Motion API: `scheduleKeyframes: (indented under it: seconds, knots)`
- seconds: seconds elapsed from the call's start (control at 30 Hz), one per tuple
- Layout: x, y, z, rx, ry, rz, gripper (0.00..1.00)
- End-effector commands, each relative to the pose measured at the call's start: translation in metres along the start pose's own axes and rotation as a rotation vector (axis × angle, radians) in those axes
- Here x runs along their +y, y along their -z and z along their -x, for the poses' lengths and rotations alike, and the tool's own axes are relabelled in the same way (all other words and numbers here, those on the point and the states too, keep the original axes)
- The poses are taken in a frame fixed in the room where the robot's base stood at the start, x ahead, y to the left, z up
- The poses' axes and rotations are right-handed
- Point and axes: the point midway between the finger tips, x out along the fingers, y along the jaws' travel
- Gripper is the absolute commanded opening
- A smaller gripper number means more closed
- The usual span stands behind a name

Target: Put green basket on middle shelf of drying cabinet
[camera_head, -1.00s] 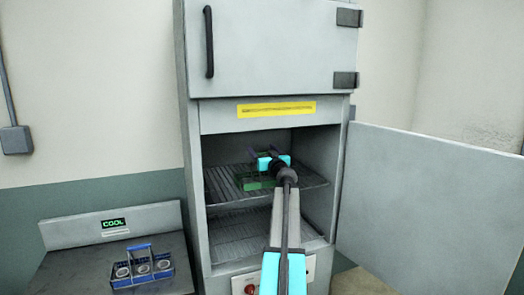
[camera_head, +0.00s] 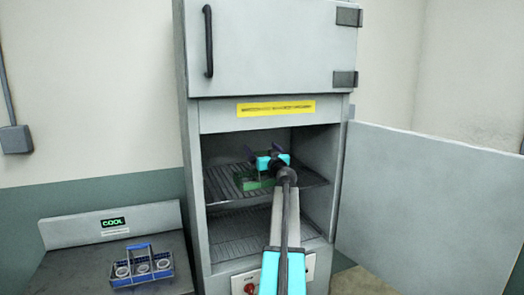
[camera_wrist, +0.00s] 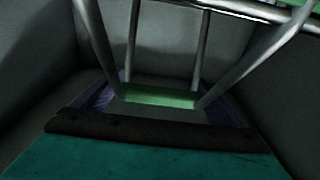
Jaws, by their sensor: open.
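The green basket (camera_head: 257,183) sits on the upper visible wire shelf (camera_head: 222,188) inside the open lower section of the drying cabinet (camera_head: 192,150). My gripper (camera_head: 264,152) is open above the basket, its dark fingers spread apart. My gripper and arm hide much of the basket. In the wrist view, a strip of green (camera_wrist: 155,96) shows between the purple-edged fingers, with grey metal bars around it. I cannot tell whether the fingers still touch the basket.
A lower rack (camera_head: 245,222) in the cabinet is empty. The open cabinet door (camera_head: 430,205) stands to the right; the upper door (camera_head: 270,45) is shut. A blue basket (camera_head: 140,268) with round parts stands on the dark COOL bench (camera_head: 75,270) at left.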

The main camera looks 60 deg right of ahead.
Motion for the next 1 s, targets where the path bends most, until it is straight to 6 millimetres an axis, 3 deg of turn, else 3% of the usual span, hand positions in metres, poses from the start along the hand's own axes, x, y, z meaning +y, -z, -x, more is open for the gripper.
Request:
scheduleKeyframes:
  seconds: [1.0]
  knots:
    - [-0.001,-0.001,0.100,0.000,-0.001,0.000,0.92]
